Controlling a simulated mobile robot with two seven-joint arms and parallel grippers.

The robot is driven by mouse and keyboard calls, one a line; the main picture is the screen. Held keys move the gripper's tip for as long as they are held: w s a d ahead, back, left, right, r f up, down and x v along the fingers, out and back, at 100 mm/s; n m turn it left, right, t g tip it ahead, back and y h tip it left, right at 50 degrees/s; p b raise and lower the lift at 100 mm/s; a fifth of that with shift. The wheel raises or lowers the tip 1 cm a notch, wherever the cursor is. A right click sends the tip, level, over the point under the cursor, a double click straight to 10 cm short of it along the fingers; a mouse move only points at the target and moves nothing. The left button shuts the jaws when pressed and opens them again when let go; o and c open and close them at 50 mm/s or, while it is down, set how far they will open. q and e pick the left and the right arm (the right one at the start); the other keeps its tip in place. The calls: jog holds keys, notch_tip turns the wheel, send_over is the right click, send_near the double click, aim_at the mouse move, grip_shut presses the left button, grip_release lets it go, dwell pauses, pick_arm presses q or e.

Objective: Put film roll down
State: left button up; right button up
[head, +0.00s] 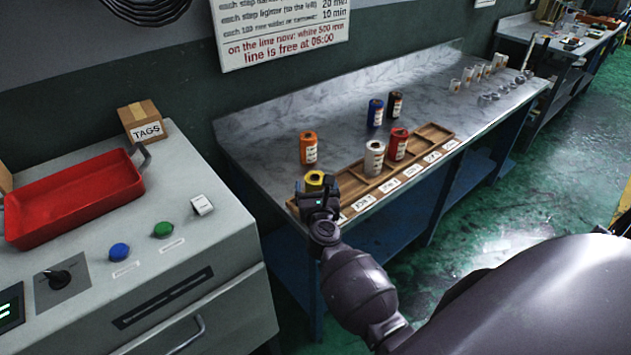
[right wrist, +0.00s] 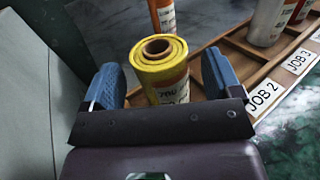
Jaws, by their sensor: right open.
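A yellow film roll (head: 313,180) stands upright at the left end of a wooden rack (head: 349,187) on the metal bench. In the right wrist view the yellow roll (right wrist: 168,70) is between the blue fingers of my right gripper (right wrist: 160,80), which is open around it. In the head view my right gripper (head: 318,197) covers the roll's lower part and the rack's left end, so its base is hidden. A white roll (head: 374,160) and a red roll (head: 397,145) stand in rack compartments. My left gripper is not in view.
An orange roll (head: 308,148), a blue roll (head: 375,113) and a black roll (head: 394,105) stand on the bench (head: 265,125) behind the rack. A grey cabinet (head: 215,245) with a red tray (head: 75,198) is at left. The rack's right compartments look empty.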

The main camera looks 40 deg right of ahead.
jog(key=v, duration=0.9)
jog(key=s+a+f+m+g+y, duration=0.2)
jog(key=s+f+m+y, duration=0.2)
jog(key=s+m, duration=0.6)
jog(key=s+a+f+m+g+y, duration=0.2)
jog(key=s+f+m, duration=0.6)
jog(key=m, duration=1.1)
jog(key=s+y, duration=0.1)
jog(key=y, duration=0.1)
jog(key=shift+s+a+f+y, duration=0.25)
jog(key=shift+s+a+y, duration=0.05)
jog(key=shift+s, duration=0.1)
